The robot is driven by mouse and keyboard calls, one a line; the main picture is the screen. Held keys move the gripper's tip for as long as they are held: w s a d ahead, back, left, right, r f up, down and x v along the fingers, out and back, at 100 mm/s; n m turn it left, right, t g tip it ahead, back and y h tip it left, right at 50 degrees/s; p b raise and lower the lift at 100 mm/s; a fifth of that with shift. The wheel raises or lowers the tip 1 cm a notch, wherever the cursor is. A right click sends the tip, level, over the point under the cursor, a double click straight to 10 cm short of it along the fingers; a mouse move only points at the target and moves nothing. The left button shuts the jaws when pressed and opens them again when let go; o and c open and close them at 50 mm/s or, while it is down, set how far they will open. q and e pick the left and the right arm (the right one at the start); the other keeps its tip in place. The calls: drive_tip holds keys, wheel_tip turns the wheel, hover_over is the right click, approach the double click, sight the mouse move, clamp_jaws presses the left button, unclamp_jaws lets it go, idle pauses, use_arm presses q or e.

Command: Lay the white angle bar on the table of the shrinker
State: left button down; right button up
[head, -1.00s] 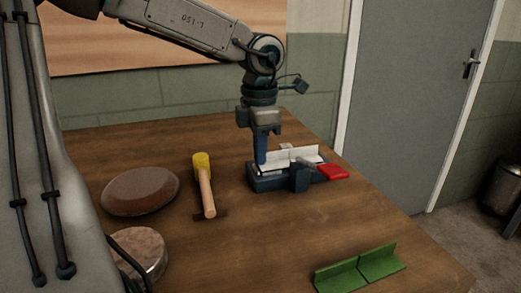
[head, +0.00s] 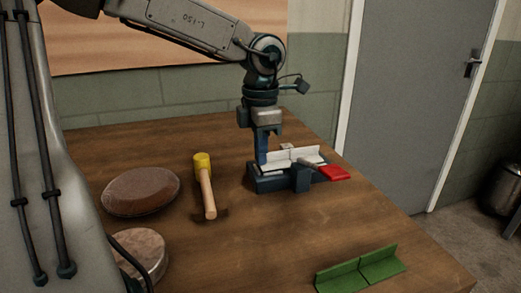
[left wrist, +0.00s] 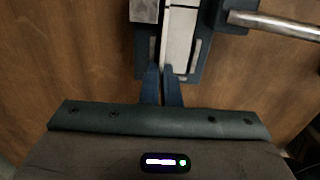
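The white angle bar (head: 306,155) lies at the top of the dark blue shrinker (head: 268,184), which has a lever with a red grip (head: 334,173). My left gripper (head: 262,160) points down at the bar's left end. In the left wrist view the two blue fingers (left wrist: 161,72) are close together at the near end of the white bar (left wrist: 179,35), with its thin upright flange between them. The shrinker's dark body (left wrist: 200,55) shows under and beside the bar. Whether the bar's underside touches the shrinker's table is hidden. My right gripper is not in view.
A yellow-headed mallet (head: 206,188), a brown oval pad (head: 141,191) and a round block (head: 143,252) are on the wooden table (head: 240,240) to the left. Green angle pieces (head: 360,268) lie at the front right. The table's middle front is clear.

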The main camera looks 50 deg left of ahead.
use_arm(q)
drive_tip(key=shift+f, duration=0.3)
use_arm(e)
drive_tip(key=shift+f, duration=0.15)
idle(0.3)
use_arm(q)
drive_tip(key=c, duration=1.6)
unclamp_jaws()
drive_tip(key=shift+r, duration=0.1)
